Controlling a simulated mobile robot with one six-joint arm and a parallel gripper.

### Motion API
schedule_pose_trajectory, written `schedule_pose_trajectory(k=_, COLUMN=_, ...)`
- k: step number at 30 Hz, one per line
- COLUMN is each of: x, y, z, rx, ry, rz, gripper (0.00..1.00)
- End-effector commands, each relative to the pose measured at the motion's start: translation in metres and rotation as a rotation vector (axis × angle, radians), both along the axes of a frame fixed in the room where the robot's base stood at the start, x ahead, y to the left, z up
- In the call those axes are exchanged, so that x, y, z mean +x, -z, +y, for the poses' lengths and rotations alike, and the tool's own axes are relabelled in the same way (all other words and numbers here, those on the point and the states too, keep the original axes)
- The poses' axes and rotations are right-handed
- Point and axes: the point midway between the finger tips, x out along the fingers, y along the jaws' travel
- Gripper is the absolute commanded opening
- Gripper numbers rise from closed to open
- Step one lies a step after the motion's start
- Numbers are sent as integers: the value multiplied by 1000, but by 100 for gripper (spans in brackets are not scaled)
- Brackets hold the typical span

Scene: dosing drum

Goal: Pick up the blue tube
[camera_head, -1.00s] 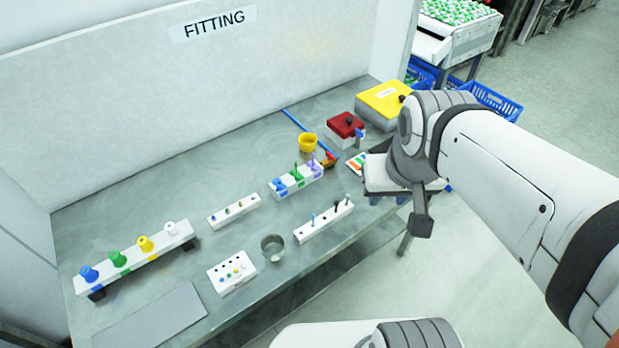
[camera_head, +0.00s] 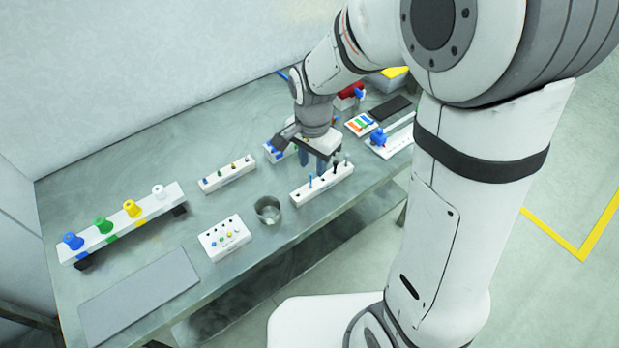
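A thin blue tube (camera_head: 310,181) stands upright at the left end of a low white rack (camera_head: 322,187) near the table's front edge, with dark and grey pins beside it. A second rack (camera_head: 272,155) with blue parts lies just behind and is mostly hidden by my gripper. I cannot tell which blue item is the one named. My gripper (camera_head: 325,164) points down above and behind the white rack, close to its pins. Its fingers are small and overlap the rack behind, so their opening and any contact are unclear.
A metal cup (camera_head: 267,209) and a white block with coloured dots (camera_head: 224,238) stand left of the white rack. A stand with coloured knobs (camera_head: 125,224) and a grey mat (camera_head: 139,298) lie further left. A small pin rack (camera_head: 228,174) is behind.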

Motion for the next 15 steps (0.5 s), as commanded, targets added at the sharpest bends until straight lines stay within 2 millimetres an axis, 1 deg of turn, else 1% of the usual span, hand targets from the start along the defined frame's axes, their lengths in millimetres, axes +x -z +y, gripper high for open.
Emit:
schedule_pose_trajectory(k=5, x=-2, y=21, z=2, rx=-1, ry=-2, rz=3, gripper=33)
schedule_pose_trajectory(k=9, x=-3, y=43, z=4, rx=-1, ry=-2, rz=3, gripper=33)
schedule_pose_trajectory(k=12, x=-2, y=53, z=4, rx=0, ry=-2, rz=1, gripper=33)
schedule_pose_trajectory(k=15, x=-2, y=57, z=4, rx=0, ry=-3, rz=0, gripper=33)
